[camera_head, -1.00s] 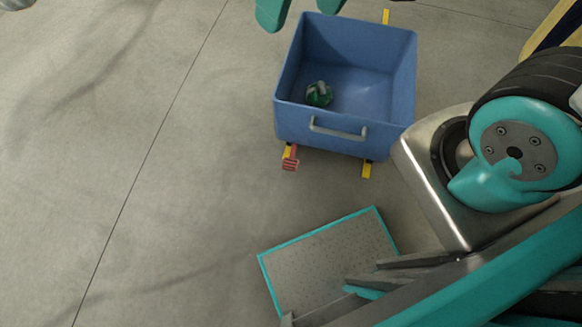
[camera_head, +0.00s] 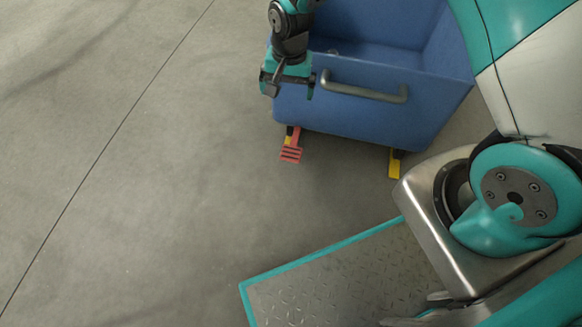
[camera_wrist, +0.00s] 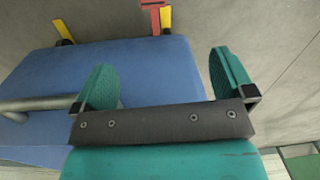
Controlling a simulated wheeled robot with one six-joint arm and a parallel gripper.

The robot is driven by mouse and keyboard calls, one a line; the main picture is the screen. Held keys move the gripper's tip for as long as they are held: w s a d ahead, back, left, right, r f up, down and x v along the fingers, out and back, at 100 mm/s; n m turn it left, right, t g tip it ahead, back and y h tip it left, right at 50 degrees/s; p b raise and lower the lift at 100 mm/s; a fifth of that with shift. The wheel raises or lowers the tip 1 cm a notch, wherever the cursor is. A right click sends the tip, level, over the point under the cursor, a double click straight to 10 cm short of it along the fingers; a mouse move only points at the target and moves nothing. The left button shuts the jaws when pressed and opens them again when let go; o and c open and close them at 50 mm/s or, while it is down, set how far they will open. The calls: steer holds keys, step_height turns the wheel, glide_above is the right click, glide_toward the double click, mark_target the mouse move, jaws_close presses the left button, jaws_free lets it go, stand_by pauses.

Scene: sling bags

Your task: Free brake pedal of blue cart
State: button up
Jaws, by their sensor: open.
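The blue cart (camera_head: 430,92) stands at the upper right of the head view, with a grey handle (camera_head: 362,91) on its near side. Its red brake pedal (camera_head: 291,151) sticks out low at the cart's near left corner, beside a yellow foot. In the wrist view the pedal (camera_wrist: 152,8) is at the top edge, partly cut off, beyond the cart's wall (camera_wrist: 150,60). My gripper (camera_head: 288,88) is open and empty, above the pedal and beside the cart's near left corner. Its two teal fingers (camera_wrist: 160,85) are wide apart in the wrist view, with the pedal ahead of them.
A second yellow foot (camera_head: 394,163) shows under the cart's near right corner. The grey floor (camera_head: 130,190) to the left of the cart and pedal is clear. My own base platform fills the lower right.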

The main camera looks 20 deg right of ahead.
steer(key=m+b, duration=0.1)
steer(key=b, duration=0.4)
glide_above(291, 153)
step_height(291, 153, down, 13)
steer(key=shift+h, duration=0.3)
step_height(291, 153, down, 16)
steer(key=b, duration=0.8)
steer(key=shift+f+b, duration=0.2)
steer(key=shift+b, duration=0.2)
steer(key=c, duration=1.3)
step_height(291, 153, up, 4)
steer(key=g+p, duration=0.1)
steer(key=p, duration=0.5)
steer(key=shift+w+d+f+y, duration=0.1)
steer(key=shift+f+y, duration=0.1)
steer(key=shift+y, duration=0.2)
steer(key=shift+w+d+r+p, duration=0.25)
steer(key=shift+r+p, duration=0.3)
steer(key=shift+p, duration=0.55)
steer(key=shift+f, duration=0.1)
steer(key=o, duration=1.3)
